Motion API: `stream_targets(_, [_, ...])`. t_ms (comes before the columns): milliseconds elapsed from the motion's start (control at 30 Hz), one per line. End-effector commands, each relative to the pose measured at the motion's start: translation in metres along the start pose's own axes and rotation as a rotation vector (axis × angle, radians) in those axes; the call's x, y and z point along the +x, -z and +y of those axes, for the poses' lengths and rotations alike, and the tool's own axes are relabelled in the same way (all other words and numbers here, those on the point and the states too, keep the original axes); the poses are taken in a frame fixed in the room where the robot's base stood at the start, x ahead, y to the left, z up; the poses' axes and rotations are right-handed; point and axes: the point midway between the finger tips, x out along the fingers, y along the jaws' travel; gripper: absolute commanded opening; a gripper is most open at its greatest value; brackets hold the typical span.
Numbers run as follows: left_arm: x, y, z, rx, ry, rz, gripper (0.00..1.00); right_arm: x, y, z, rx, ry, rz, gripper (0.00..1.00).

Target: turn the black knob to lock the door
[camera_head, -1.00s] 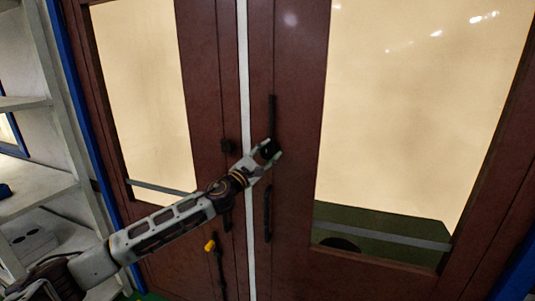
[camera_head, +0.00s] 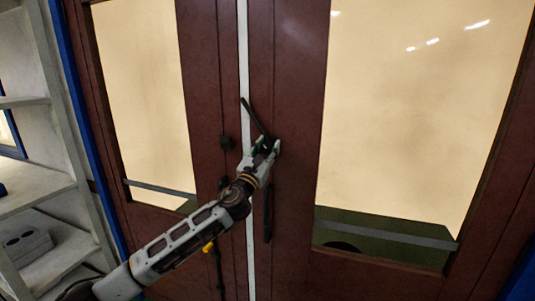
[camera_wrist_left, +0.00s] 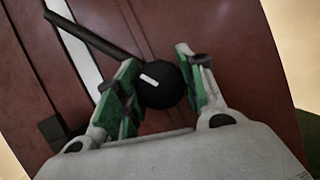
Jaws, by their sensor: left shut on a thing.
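The black knob (camera_wrist_left: 162,86) is round with a short white mark on its face, in the left wrist view. It sits on the dark red door (camera_head: 296,110), right of the pale centre strip. My left gripper (camera_head: 266,147) is at the knob, and its green-padded fingers (camera_wrist_left: 165,88) are on either side of it, shut on it. In the head view the fingers mostly cover the knob. A black bar (camera_head: 252,114) reaches from the knob up and left, tilted across the pale strip; it also shows in the wrist view (camera_wrist_left: 92,30). My right gripper is not in view.
A second small black knob (camera_head: 226,142) is on the left door panel. A black vertical handle (camera_head: 267,215) is below my gripper. White shelves (camera_head: 40,190) stand at the left. Both door panels have large lit windows (camera_head: 400,110).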

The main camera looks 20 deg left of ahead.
Motion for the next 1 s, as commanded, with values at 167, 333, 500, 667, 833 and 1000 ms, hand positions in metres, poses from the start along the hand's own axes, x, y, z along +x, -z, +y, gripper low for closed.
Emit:
stream_targets(167, [-0.0008,0.0020,-0.0022,-0.158,-0.067,-0.004,0.00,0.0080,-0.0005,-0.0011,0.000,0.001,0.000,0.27])
stream_targets(333, [-0.0006,0.0015,-0.0020,-0.300,-0.132,-0.009,0.00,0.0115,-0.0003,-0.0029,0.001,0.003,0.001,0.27])
stream_targets(500, [-0.0004,0.0014,-0.0017,-0.443,-0.197,-0.013,0.00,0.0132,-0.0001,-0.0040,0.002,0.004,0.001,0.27])
stream_targets(667, [-0.0001,0.0008,-0.0015,-0.575,-0.257,-0.017,0.00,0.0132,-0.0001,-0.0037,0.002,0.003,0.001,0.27])
stream_targets(833, [0.0000,0.0004,-0.0014,-0.702,-0.314,-0.022,0.00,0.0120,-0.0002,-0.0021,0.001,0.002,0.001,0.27])
stream_targets(1000, [0.0000,0.0003,-0.0005,-0.798,-0.359,-0.026,0.00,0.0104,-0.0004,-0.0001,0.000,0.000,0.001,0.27])
